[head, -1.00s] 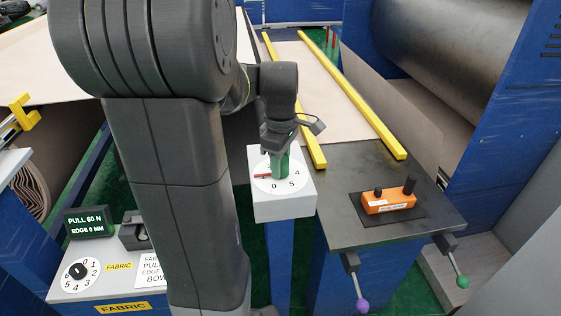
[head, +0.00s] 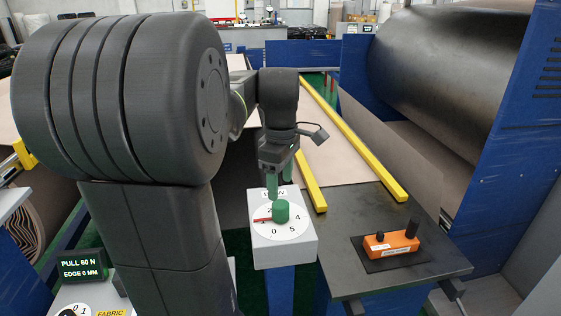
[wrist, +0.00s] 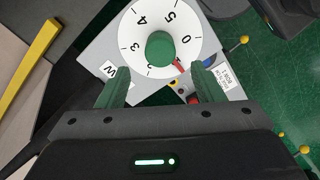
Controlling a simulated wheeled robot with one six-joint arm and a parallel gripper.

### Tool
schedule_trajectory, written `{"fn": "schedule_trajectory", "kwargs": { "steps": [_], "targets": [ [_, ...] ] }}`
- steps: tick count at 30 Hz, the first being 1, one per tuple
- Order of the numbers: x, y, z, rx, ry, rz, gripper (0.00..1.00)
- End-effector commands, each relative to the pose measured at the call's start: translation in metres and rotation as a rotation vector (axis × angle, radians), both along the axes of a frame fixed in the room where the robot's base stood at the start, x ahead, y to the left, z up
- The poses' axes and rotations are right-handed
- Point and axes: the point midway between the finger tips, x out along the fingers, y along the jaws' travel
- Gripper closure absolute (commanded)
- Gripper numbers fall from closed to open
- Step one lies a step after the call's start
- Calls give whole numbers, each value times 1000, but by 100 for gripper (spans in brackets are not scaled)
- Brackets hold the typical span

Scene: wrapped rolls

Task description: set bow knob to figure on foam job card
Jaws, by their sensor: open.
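The bow knob (head: 282,211) is a green round knob on a white numbered dial, set on a white box (head: 285,252). A red pointer (head: 262,220) reaches left from it, at about where 1 would stand; that figure is not readable. The knob shows from above in the wrist view (wrist: 160,48), with the pointer just past 0. My gripper (head: 279,184) is open above the knob, clear of it. Its two green fingers (wrist: 158,92) are apart and empty. I cannot make out a foam job card; a small white card (wrist: 222,76) in the wrist view is unreadable.
A dark table (head: 385,250) to the right carries an orange box (head: 391,241) with black knobs. Yellow rails (head: 350,137) run behind it. A display (head: 80,267) at lower left reads PULL 60 N, EDGE 0 MM. A large dark roll (head: 450,70) stands at right.

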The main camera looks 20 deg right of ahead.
Motion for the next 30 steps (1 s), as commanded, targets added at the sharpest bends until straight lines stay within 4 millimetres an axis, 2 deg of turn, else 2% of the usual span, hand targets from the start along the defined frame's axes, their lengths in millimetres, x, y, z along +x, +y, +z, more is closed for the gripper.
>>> {"fn": "schedule_trajectory", "kwargs": {
  "steps": [3,10,16,30],
  "targets": [
    [1,0,25,-2,-5,0,39],
    [0,0,54,-1,-2,0,39],
    [0,0,60,1,1,0,39],
    [0,0,56,1,1,0,39]
  ]
}}
